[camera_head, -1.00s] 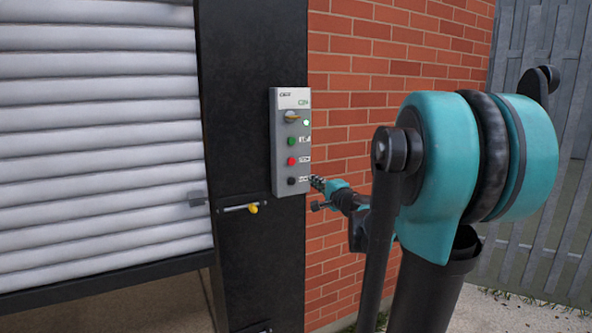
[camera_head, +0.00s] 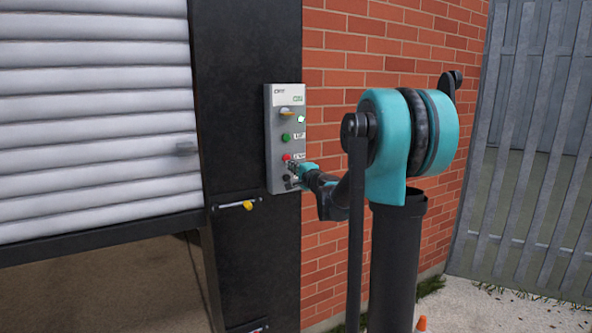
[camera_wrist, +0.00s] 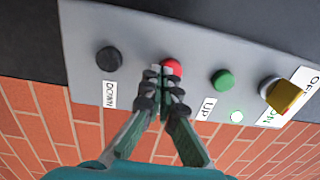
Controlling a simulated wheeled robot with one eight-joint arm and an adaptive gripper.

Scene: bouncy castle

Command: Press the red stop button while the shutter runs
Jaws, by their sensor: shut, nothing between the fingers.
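A grey control box (camera_head: 284,100) is fixed to the dark post. The red stop button (camera_head: 287,157) sits below the green button (camera_head: 286,137) and above the black button. In the wrist view the red button (camera_wrist: 173,68) shows just behind and right of my fingertips, partly covered by them. My gripper (camera_wrist: 161,74) is shut and empty, its tips at or very close to the red button. I cannot tell whether they touch or press it. My gripper also shows at the box in the head view (camera_head: 293,166). The white slatted shutter (camera_head: 95,110) is partly raised, with an opening below.
The black DOWN button (camera_wrist: 109,59) lies left of my fingers, the green UP button (camera_wrist: 222,80) right. A yellow-handled latch (camera_head: 248,205) is below the box. A brick wall (camera_head: 340,70) stands beside it.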

